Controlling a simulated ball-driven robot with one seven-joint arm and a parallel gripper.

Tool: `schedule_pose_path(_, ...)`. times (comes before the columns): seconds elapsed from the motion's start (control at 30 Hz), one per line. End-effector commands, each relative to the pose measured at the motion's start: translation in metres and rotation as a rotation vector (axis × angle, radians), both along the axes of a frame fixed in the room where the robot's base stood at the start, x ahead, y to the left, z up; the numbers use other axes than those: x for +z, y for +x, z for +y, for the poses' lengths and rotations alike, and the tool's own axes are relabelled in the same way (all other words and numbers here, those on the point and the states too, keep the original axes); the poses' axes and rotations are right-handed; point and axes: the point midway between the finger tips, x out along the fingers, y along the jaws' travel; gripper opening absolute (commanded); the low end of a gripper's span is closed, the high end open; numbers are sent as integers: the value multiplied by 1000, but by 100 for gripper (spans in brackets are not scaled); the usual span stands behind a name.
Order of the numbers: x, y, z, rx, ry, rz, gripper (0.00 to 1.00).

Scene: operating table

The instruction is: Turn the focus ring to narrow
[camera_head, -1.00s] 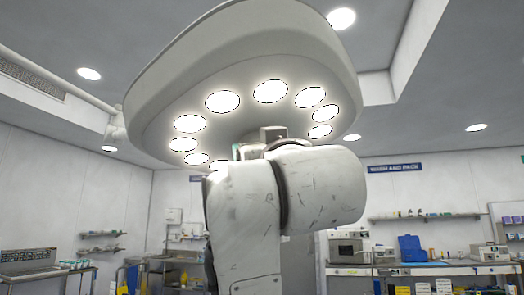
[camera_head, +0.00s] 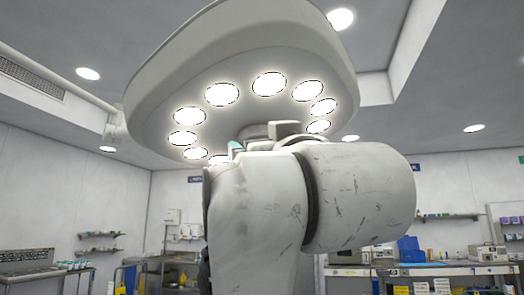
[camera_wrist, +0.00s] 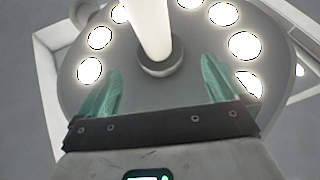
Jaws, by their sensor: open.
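The surgical lamp head (camera_head: 190,70) hangs overhead, pale, with a circle of lit lamps on its underside. In the wrist view its grey underside (camera_wrist: 115,50) fills the middle. A bright white post (camera_wrist: 150,25) stands at its centre with a grey ring (camera_wrist: 160,64) around one end. I cannot make out any markings on the ring. My gripper (camera_wrist: 163,70) has two teal fingers spread apart, with nothing between them touching. The ring and post appear in the gap, beyond the fingertips. In the head view, my arm hides most of the gripper and the ring.
The lamp's support arm (camera_head: 60,80) runs to the upper left. A back counter with a blue case (camera_head: 410,249) and equipment stands at the right, and metal benches (camera_head: 175,262) at the left. The space below the lamp is open apart from my arm.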

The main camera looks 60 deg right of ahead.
Motion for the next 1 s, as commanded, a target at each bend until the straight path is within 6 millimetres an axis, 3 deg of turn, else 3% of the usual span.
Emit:
schedule_pose_path(0.1,-11,-16,14,3,-2,-4,100)
schedule_pose_path(0.33,-22,-34,28,-1,0,-1,100)
schedule_pose_path(1.0,-23,-37,30,-1,0,0,100)
